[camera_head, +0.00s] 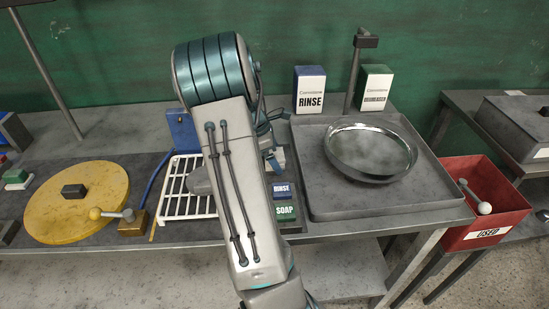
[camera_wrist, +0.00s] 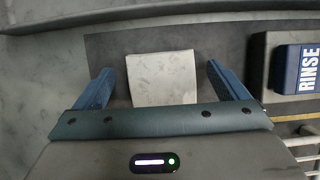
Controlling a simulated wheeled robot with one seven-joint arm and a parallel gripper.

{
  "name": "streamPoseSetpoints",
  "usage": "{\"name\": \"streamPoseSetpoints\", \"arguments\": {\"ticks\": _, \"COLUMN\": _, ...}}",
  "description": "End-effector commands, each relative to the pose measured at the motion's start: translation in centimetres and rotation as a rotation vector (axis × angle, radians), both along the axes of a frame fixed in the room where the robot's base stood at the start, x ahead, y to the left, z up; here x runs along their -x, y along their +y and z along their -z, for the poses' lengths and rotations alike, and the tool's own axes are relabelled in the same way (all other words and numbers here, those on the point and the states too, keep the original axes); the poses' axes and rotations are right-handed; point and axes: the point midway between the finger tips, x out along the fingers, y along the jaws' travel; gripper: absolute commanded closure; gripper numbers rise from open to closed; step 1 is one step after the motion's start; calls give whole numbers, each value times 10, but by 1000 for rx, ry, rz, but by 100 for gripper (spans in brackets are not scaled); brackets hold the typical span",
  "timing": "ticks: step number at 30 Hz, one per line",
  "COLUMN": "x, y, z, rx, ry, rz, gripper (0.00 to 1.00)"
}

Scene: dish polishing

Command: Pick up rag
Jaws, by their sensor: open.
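The rag (camera_wrist: 162,80) looks like a pale, whitish square with faint marks. It lies on a dark grey surface in the wrist view. My gripper (camera_wrist: 160,72) is open, with one blue finger to the left of the rag and the other to the right. There is a gap on both sides, and no finger visibly touches it. The rag's near edge is hidden behind the gripper's body. In the head view my arm covers most of this spot, and I cannot clearly make out the rag there.
A blue RINSE block (camera_wrist: 297,69) stands right of the gripper; a green SOAP block (camera_head: 285,212) is near it. A white wire rack (camera_head: 178,203) lies left of my arm. A grey tray (camera_head: 330,205) with a shiny bowl (camera_head: 370,152) is at right, beside a red USED bin (camera_head: 484,232).

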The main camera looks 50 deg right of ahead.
Motion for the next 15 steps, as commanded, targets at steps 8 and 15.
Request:
{"name": "streamPoseSetpoints", "arguments": {"ticks": 8, "x": 0, "y": 0, "z": 0, "rx": 0, "ry": 0, "rz": 0, "gripper": 54}}
{"name": "streamPoseSetpoints", "arguments": {"ticks": 15, "x": 0, "y": 0, "z": 0, "rx": 0, "ry": 0, "rz": 0, "gripper": 64}}
